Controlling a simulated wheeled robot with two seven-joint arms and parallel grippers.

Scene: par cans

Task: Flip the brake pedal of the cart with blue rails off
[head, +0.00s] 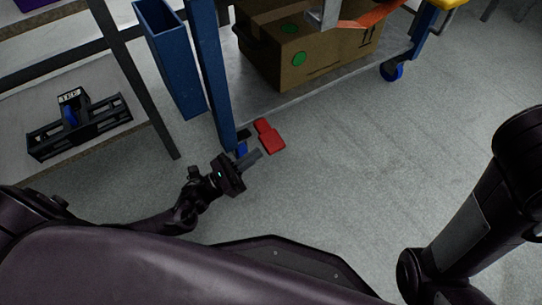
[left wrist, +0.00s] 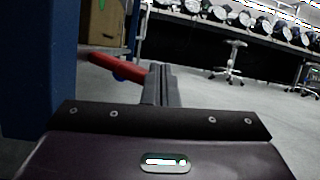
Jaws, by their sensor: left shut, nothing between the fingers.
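The cart's blue rail (head: 209,75) runs down to a caster near the floor. The red brake pedal (head: 269,137) sticks out from that corner over the floor. My left gripper (head: 257,154) is shut and empty, low beside the pedal on its near side. In the left wrist view, the red pedal (left wrist: 115,68) reaches from the left towards the closed fingers (left wrist: 160,82). Whether they touch I cannot tell. The blue post (left wrist: 38,60) fills the left of that view. My right gripper is not in view.
A cardboard box (head: 305,60) sits on the cart's lower shelf (head: 285,95). A blue bin (head: 170,60) hangs at the cart's left. A shelf with a black device (head: 80,125) stands at left. Open grey floor (head: 370,150) lies to the right.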

